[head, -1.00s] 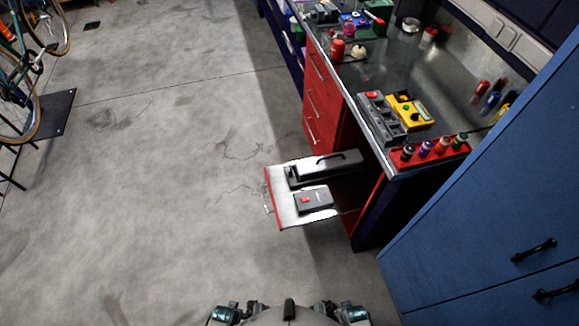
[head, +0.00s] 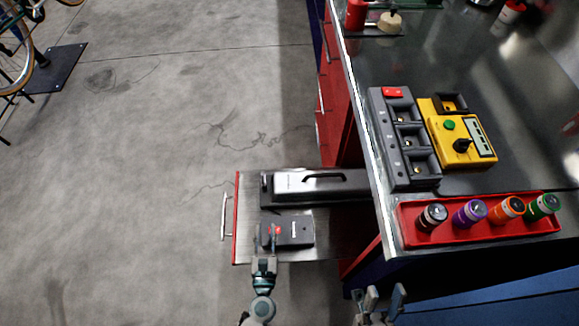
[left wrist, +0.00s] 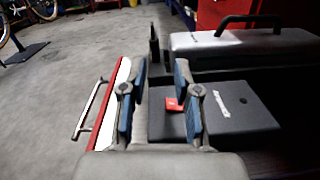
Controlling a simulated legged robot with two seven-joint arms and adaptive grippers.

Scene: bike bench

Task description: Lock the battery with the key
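The battery (head: 320,186) is a long dark block with a silver top and a black handle, lying in the open drawer; it also shows in the left wrist view (left wrist: 255,42). In front of it lies a dark grey box (head: 301,229) with a small red piece, seemingly the key (head: 275,230). My left gripper (head: 267,238) is over the box's left end. In the left wrist view its fingers (left wrist: 160,100) are apart, with the red piece (left wrist: 174,104) between them and beyond, not visibly gripped. My right gripper (head: 382,298) is open and empty by the bench's near corner.
The drawer (head: 236,215) sticks out left of the bench. On the bench are a grey slotted block (head: 376,120), a yellow device (head: 458,152) and a red tray (head: 470,236) with several coloured bottles. Blue cabinet (head: 500,300) stands at the lower right.

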